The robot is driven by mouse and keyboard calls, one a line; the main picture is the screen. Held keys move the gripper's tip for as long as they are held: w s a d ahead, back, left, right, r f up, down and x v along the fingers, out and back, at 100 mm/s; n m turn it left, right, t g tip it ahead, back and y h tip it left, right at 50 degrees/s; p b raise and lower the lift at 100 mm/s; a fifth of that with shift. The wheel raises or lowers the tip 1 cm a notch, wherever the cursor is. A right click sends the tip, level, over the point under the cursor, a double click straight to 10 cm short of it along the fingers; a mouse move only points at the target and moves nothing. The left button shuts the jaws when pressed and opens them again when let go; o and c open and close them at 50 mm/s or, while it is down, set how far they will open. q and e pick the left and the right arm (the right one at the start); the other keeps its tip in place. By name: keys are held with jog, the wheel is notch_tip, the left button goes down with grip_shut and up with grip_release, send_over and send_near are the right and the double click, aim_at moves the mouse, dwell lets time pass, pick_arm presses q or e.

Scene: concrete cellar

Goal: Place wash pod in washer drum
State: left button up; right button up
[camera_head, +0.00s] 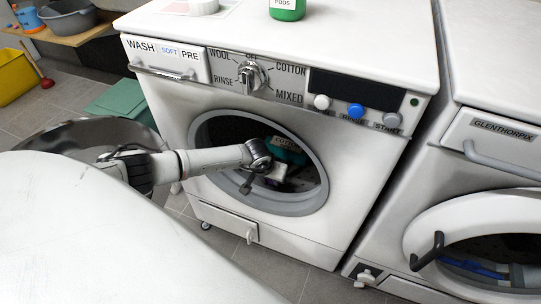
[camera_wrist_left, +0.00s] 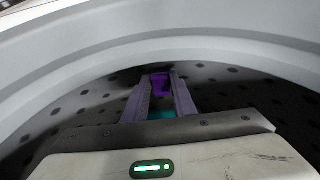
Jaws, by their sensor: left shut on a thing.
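My left arm reaches into the round door opening of the left washer (camera_head: 160,112). My left gripper (camera_head: 277,174) is inside the drum mouth, and its fingertips are hard to make out from the head. In the left wrist view the gripper (camera_wrist_left: 158,88) is shut on a small purple thing, seemingly the wash pod (camera_wrist_left: 160,82). A teal patch (camera_wrist_left: 162,114) shows between the fingers. The perforated drum (camera_wrist_left: 85,100) lies around and behind the gripper, in shadow. The pod cannot be made out in the head view. My right gripper is not in view.
The pale door ring (camera_wrist_left: 160,50) arches close above the gripper. A green pods tub (camera_head: 287,9) stands on the washer top. A second washer (camera_head: 480,190) stands at the right.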

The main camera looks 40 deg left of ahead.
pick_arm(q)
jog(key=shift+f, duration=0.2)
jog(key=o, duration=1)
